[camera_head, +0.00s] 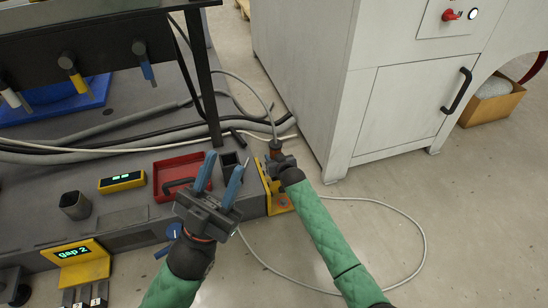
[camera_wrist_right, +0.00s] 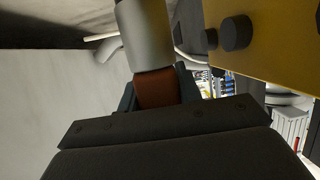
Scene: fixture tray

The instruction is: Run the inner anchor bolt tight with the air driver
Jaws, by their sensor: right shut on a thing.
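My right gripper (camera_head: 276,157) is shut on the air driver (camera_head: 276,144), beside the bench's right corner. In the right wrist view the driver shows a silver barrel and a red-brown grip (camera_wrist_right: 156,88) between the dark jaws. A yellow bracket (camera_head: 281,203) stands at the bench corner, just left of the right gripper. In the right wrist view a yellow plate (camera_wrist_right: 280,45) carries a dark round bolt-like head (camera_wrist_right: 236,33), apart from the driver's barrel; I cannot tell whether it is the inner anchor bolt. The driver's working end is hidden. My left gripper (camera_head: 219,178) is open and empty over the bench's front edge.
A red tray (camera_head: 166,166) with a dark item lies left of a dark square cup (camera_head: 230,167). A grey cup (camera_head: 75,206) and a yellow display box (camera_head: 121,181) stand farther left. A white cabinet (camera_head: 315,85) rises behind the right gripper. A thin hose (camera_head: 424,243) loops over open floor.

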